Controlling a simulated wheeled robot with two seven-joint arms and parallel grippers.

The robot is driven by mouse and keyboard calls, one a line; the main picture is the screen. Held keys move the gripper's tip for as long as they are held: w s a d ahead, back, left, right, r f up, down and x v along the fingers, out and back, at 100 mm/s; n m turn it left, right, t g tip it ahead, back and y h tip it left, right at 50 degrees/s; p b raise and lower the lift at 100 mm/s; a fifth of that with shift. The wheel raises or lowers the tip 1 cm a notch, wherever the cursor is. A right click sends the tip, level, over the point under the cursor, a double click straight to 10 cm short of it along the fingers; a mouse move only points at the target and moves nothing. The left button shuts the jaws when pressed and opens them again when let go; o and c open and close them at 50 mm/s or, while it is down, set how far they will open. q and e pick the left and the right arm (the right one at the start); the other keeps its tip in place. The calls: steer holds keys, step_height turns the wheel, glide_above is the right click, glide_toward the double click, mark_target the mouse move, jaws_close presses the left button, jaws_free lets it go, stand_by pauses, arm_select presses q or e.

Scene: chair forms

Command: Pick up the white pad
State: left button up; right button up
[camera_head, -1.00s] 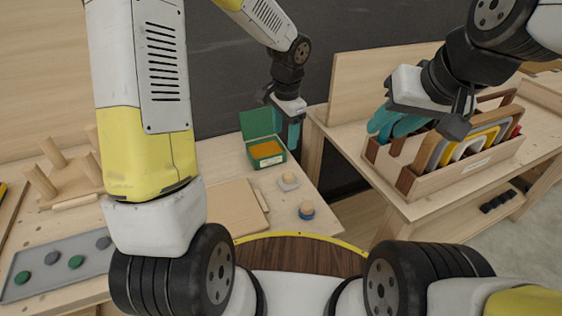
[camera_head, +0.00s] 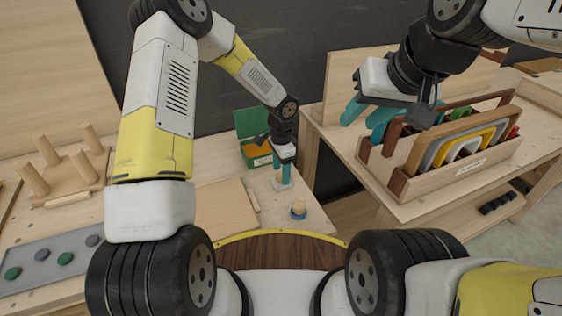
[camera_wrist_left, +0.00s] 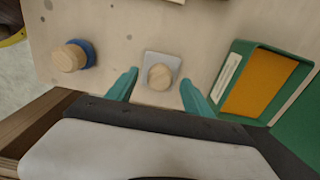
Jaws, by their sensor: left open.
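The white pad (camera_wrist_left: 158,58) is a flat pale square with a round wooden knob on top, lying on the light wooden table. In the head view the white pad (camera_head: 278,186) is partly hidden by my left gripper (camera_head: 284,176). My left gripper (camera_wrist_left: 158,84) is open and empty, pointing down, with its teal fingers on either side of the knob in the wrist view. Whether it touches the pad, I cannot tell. My right gripper (camera_head: 365,118) is open, with its teal fingers spread, at the left end of the wooden rack.
A blue pad with a wooden knob (camera_head: 298,210) sits near the white pad. A green box with an orange inside (camera_head: 252,125) stands behind the gripper. The wooden rack (camera_head: 465,171) holds several curved pieces. A pegged board (camera_head: 68,186) and grey tray (camera_head: 35,262) are at left.

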arm_select(q)
steer(key=shift+f, duration=0.95)
steer(key=shift+c, duration=0.4)
jaws_close()
steer(key=shift+r, duration=0.1)
steer(key=shift+r, duration=0.45)
steer(key=r, duration=0.1)
steer(key=s+r, duration=0.1)
steer(key=shift+r, duration=0.35)
steer(key=s, duration=0.5)
steer(key=s+a+r, duration=0.1)
steer(key=s, duration=0.4)
steer(key=s+a, duration=0.1)
steer(key=s, duration=0.4)
steer(key=shift+r, duration=0.15)
